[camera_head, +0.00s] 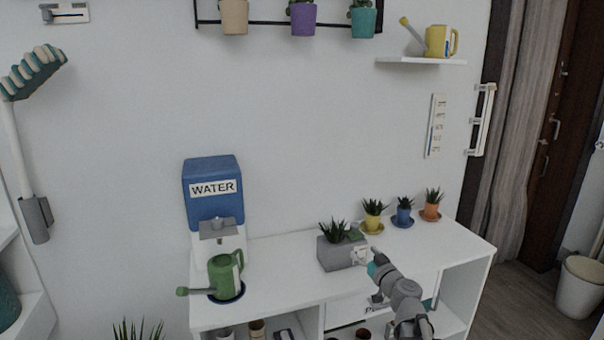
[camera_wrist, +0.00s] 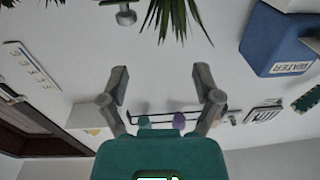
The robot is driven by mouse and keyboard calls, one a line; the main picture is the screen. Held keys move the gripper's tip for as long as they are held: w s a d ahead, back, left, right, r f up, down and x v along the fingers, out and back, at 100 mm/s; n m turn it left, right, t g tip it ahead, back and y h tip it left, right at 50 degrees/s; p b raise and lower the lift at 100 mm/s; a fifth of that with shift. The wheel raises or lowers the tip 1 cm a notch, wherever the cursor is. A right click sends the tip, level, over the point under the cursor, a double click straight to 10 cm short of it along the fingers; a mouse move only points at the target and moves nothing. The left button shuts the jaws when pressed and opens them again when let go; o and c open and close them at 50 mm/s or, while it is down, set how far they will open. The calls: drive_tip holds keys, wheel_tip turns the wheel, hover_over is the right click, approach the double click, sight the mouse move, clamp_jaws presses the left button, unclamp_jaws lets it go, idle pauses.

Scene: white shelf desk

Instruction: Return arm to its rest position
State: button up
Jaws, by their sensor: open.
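My gripper (camera_wrist: 162,78) shows in the wrist view with its two grey fingers spread wide and nothing between them. Its body there is teal. In the head view my arm (camera_head: 405,300) reaches up from the lower right over the white shelf desk (camera_head: 285,255). Its teal end is close to the right side of the grey planter (camera_head: 335,254), which holds spiky plants. Whether it touches the planter cannot be told. Spiky leaves (camera_wrist: 172,15) hang into the top of the wrist view, beyond the fingertips.
A blue water dispenser (camera_head: 212,190) stands at the desk's left, with a green watering can (camera_head: 226,275) under its spout. Small potted plants in yellow (camera_head: 373,222), blue (camera_head: 404,215) and orange (camera_head: 431,211) pots stand behind my arm. A wall shelf (camera_head: 420,61) holds a yellow watering can (camera_head: 440,41).

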drive_tip(key=s+a+f+n+g, duration=0.1)
drive_tip(key=s+a+f+g, duration=0.7)
drive_tip(key=s+f+g, duration=0.4)
drive_tip(key=s+d+f+m+g+h, duration=0.5)
drive_tip(key=s+d+f+h, duration=0.15)
drive_tip(key=s, duration=0.45)
wheel_tip(320, 180, up, 19)
drive_tip(key=p, duration=1.9)
drive_tip(key=shift+d+f, duration=0.1)
drive_tip(key=shift+f, duration=0.05)
